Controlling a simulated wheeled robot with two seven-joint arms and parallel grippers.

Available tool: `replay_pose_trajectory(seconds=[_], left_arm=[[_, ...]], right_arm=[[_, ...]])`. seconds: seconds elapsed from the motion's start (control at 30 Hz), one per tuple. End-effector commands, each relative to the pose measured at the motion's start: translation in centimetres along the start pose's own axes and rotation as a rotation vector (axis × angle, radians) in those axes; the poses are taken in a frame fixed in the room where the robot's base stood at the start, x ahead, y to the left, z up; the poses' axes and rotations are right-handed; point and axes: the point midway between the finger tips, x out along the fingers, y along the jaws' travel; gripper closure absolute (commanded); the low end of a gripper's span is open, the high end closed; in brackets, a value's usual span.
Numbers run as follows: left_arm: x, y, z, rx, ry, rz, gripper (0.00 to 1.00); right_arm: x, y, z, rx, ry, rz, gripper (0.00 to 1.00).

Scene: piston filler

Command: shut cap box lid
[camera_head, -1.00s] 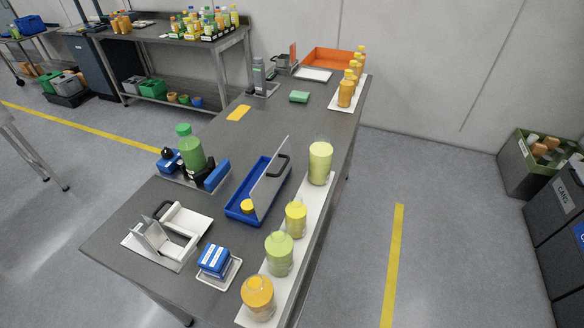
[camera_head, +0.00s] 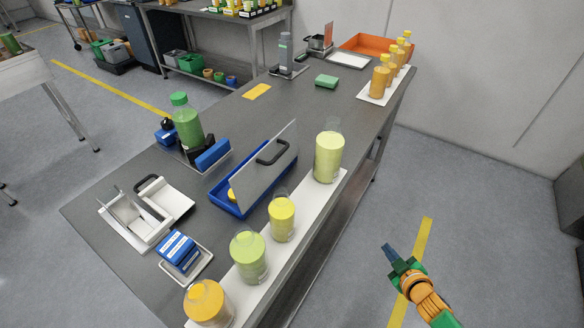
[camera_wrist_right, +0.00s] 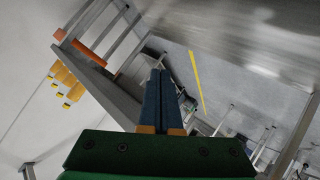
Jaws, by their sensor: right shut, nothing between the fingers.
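The cap box is a blue tray (camera_head: 224,207) on the grey table, with a grey lid (camera_head: 262,165) that carries a black handle (camera_head: 272,152). The lid stands tilted up, open. A bit of a yellow cap (camera_head: 232,194) shows inside; the rest of the inside is hidden behind the lid. My right gripper (camera_head: 388,248) is shut and empty, off the table's right side over the floor, well apart from the box. Its shut fingers also show in the right wrist view (camera_wrist_right: 160,100). My left gripper is not in view.
Several filled bottles (camera_head: 282,218) stand on a white strip (camera_head: 262,272) along the table's right edge, between my right gripper and the box. A white open box (camera_head: 150,215), blue blocks (camera_head: 177,248) and a green bottle (camera_head: 186,122) stand left of it.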

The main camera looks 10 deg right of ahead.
Motion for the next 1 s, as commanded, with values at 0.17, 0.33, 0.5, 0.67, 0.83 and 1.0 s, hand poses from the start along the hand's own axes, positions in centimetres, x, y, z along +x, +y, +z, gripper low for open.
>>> replay_pose_trajectory(seconds=[0.17, 0.33, 0.5, 0.67, 0.83, 1.0], left_arm=[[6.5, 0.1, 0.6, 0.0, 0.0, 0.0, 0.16], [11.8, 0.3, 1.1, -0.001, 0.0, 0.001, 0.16], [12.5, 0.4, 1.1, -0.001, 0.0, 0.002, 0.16], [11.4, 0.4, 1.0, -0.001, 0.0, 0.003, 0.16], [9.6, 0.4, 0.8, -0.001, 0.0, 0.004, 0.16], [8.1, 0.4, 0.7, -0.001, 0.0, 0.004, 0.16]], right_arm=[[1.0, 7.2, -11.3, -0.318, 0.458, 0.135, 1.0], [-6.1, 5.7, -23.9, -0.814, 0.952, 0.154, 1.0], [-10.3, 2.7, -27.3, -1.045, 1.119, 0.116, 1.0], [-9.9, 2.2, -29.5, -1.052, 1.129, 0.117, 1.0], [-8.3, 0.9, -32.6, -1.046, 1.128, 0.12, 1.0], [-6.4, -0.7, -35.4, -1.044, 1.127, 0.118, 1.0]])
